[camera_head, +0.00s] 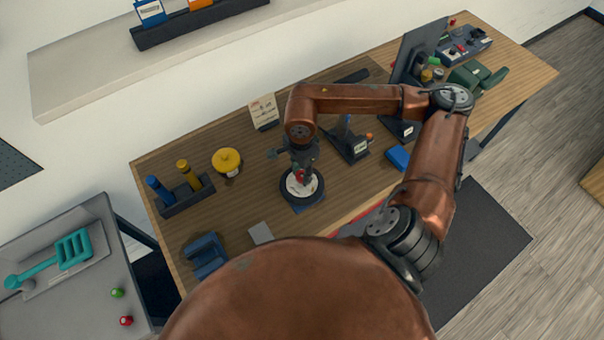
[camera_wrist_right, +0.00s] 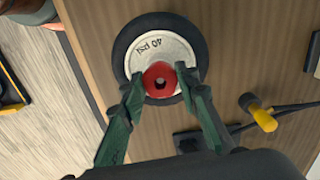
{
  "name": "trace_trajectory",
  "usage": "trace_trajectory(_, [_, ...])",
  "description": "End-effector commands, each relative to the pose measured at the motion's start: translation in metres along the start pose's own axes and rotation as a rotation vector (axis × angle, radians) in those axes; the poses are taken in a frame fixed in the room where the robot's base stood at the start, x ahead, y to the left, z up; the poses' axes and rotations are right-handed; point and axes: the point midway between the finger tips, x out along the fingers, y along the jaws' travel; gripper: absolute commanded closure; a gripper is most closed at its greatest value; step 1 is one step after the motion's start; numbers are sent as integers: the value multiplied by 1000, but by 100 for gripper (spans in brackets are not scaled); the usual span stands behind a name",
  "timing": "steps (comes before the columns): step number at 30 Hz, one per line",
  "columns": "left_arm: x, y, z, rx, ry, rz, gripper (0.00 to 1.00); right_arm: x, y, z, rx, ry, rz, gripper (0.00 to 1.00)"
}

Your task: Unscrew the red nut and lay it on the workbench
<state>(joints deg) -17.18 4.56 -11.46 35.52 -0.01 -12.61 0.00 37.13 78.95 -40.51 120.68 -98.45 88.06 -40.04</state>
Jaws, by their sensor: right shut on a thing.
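The red nut (camera_wrist_right: 160,79) sits at the centre of a small wheel, on its pale hub marked "40 psi" (camera_wrist_right: 150,42). The wheel's black tyre (camera_wrist_right: 123,45) rings the hub, and the wheel lies flat on a blue base (camera_head: 309,205) on the wooden workbench (camera_head: 240,200). My right gripper (camera_wrist_right: 160,88) is shut on the red nut, one finger on each side of it. In the head view the right gripper (camera_head: 301,174) comes down over the wheel and partly covers the nut. My left gripper is not in view.
A yellow-topped jar (camera_head: 227,161), a rack with blue and yellow handles (camera_head: 186,196) and a blue holder (camera_head: 205,255) stand left of the wheel. A small card (camera_head: 264,111) stands behind. A grey plate (camera_head: 260,233) lies in front, with bare wood around it.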

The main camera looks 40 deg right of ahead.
Motion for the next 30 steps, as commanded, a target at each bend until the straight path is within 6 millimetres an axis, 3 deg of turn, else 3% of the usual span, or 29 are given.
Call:
trace_trajectory(1, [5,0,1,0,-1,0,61,3,2,7,-38,-17,2,94])
trace_trajectory(12, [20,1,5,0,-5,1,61,2,2,7,-267,-17,0,94])
trace_trajectory(22, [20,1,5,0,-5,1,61,0,2,7,-300,-17,0,94])
trace_trajectory(23, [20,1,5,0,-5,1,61,0,2,7,-300,-17,-1,70])
trace_trajectory(30, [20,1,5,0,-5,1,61,0,1,3,-293,-10,-1,54])
